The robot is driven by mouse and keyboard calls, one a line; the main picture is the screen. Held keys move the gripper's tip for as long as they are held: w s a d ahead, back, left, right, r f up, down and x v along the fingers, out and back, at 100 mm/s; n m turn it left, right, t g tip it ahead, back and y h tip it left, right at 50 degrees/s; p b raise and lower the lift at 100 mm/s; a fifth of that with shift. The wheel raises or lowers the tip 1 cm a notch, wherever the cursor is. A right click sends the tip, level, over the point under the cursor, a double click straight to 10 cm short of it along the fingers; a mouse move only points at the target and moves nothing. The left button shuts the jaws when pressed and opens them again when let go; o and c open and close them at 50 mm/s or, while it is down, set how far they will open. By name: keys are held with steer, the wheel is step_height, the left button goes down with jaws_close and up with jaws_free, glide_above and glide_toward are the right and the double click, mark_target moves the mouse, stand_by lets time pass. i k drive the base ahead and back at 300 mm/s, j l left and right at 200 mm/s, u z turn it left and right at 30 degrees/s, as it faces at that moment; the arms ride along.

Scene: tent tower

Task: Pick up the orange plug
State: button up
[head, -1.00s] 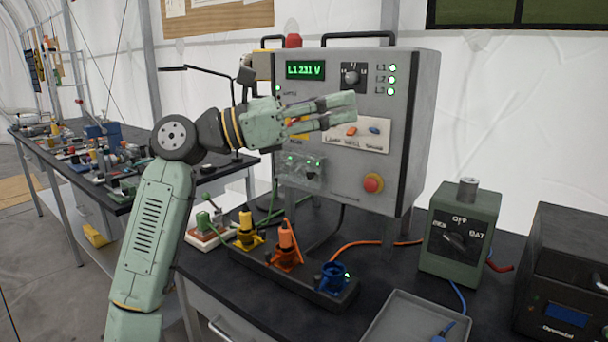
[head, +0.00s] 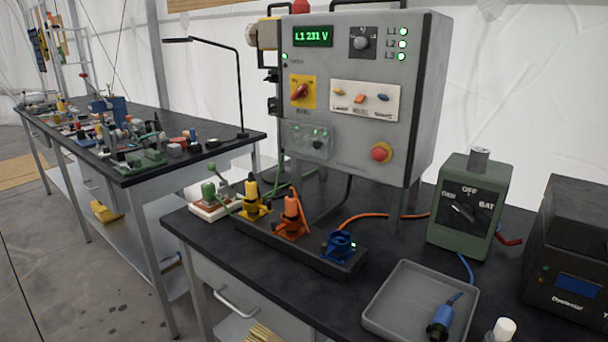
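The orange plug (head: 292,208) stands upright in the orange socket of a black strip (head: 270,243) on the dark bench. An orange cable (head: 385,216) runs behind the strip toward the green box. The yellow plug (head: 252,188) stands in the socket to its left. The blue socket (head: 338,246) to its right is open with no plug in it. A blue plug (head: 440,321) lies in the grey tray. My gripper is not in view.
A grey panel (head: 352,120) stands on legs behind the strip. The grey tray (head: 376,309) and a green BAT/OFF box (head: 464,210) are to the right. A green lever device (head: 209,194) stands left. The bench front is clear.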

mark_target(291, 210)
steer(key=j+z, duration=0.15)
steer(key=z, duration=0.25)
steer(key=j+z, duration=0.15)
steer(key=z, duration=0.25)
steer(key=i+j+z, duration=0.1)
steer(key=z, duration=0.3)
steer(key=j+z, duration=0.15)
steer(key=z, duration=0.25)
steer(key=k+j+z, duration=0.2)
steer(key=j, duration=0.15)
steer(key=j+z, duration=0.2)
steer(key=j, duration=0.2)
steer(key=k+j+z, duration=0.2)
steer(key=k+j, duration=0.15)
steer(key=j, duration=0.15)
steer(key=k+j, duration=0.15)
steer(key=j, duration=0.15)
steer(key=k+j, duration=0.15)
steer(key=j, duration=0.15)
